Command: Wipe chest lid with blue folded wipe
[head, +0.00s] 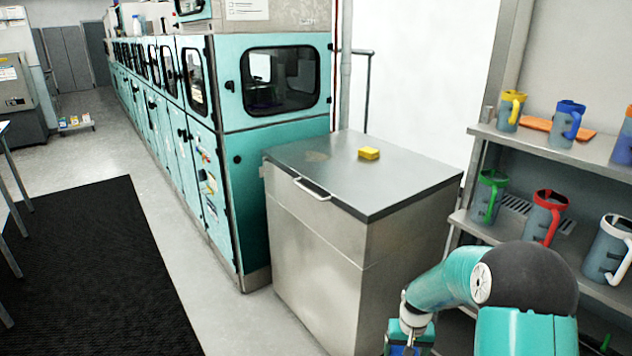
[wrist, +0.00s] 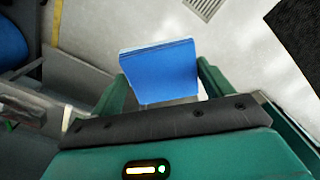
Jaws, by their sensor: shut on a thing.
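The chest (head: 330,250) is a steel box with a flat grey lid (head: 330,165), closed, in the middle of the head view. In the head view my gripper (head: 408,345) is low at the bottom edge, right of the chest front and below the lid. The wipe is mostly cut off there.
A shelf (head: 545,145) with several jugs, one red-rimmed (head: 545,216), and an orange cloth (head: 556,128) stands at right, near my arm. Teal machines (head: 235,170) line the chest's left. A black mat (head: 95,265) lies on the open floor at left.

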